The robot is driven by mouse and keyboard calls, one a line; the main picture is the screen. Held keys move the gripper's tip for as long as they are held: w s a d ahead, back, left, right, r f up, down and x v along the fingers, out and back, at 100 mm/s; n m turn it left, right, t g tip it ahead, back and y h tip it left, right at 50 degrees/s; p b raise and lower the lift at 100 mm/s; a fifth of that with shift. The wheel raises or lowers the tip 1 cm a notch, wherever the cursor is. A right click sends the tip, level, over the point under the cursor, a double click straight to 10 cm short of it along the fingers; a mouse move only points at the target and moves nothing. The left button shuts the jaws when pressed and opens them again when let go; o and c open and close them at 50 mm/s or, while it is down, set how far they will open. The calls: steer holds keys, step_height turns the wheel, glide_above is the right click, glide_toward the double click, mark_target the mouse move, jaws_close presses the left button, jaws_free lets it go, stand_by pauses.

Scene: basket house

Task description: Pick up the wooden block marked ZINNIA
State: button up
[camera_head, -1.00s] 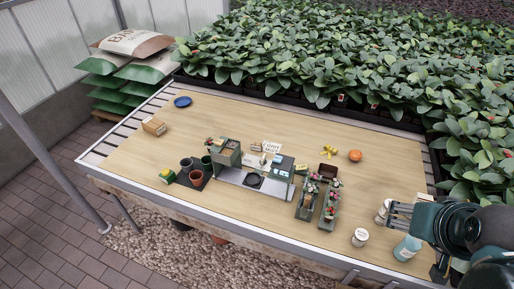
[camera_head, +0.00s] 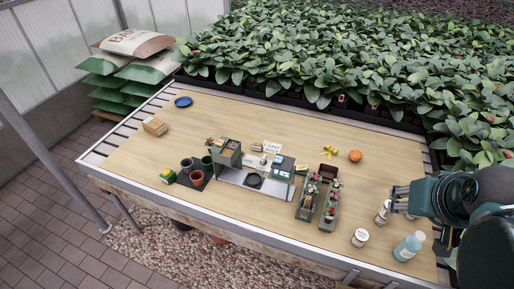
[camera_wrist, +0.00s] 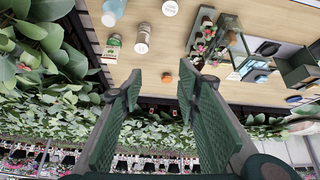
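I cannot read the word ZINNIA on anything in either view. A small tan piece (camera_head: 257,147) lies near the white sign at the back middle of the table; it may be a wooden block, but its marking is too small to read. My gripper (camera_head: 394,199) is at the right end of the table, well to the right of that piece and near the jars. In the wrist view my gripper (camera_wrist: 162,86) shows two green fingers spread apart with nothing between them.
White-lidded jars (camera_head: 360,237) and a pale blue bottle (camera_head: 408,247) stand near my gripper. Planter trays (camera_head: 328,209), an orange round thing (camera_head: 355,156), dark pots (camera_head: 197,178) and a cardboard box (camera_head: 155,126) are on the table (camera_head: 130,155). Dense plants line the back.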

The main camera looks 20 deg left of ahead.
steer(key=w+a+r+n+g+p, duration=0.1)
steer(key=w+a+r+n, duration=0.15)
steer(key=w+a, duration=0.7)
steer(key=w+a+r+n+g+p, duration=0.15)
steer(key=w+a+n, duration=0.4)
steer(key=w, duration=0.75)
steer(key=n+g+p, duration=0.1)
steer(key=n+g, duration=0.3)
steer(key=n, duration=0.5)
glide_above(257, 144)
steer(key=f, duration=2.8)
steer(key=shift+w+d+f, duration=0.1)
steer(key=shift+d+f, duration=0.1)
steer(key=shift+d, duration=0.05)
steer(key=shift+a+f, duration=0.25)
steer(key=shift+f, duration=0.05)
steer(key=shift+f, duration=1.3)
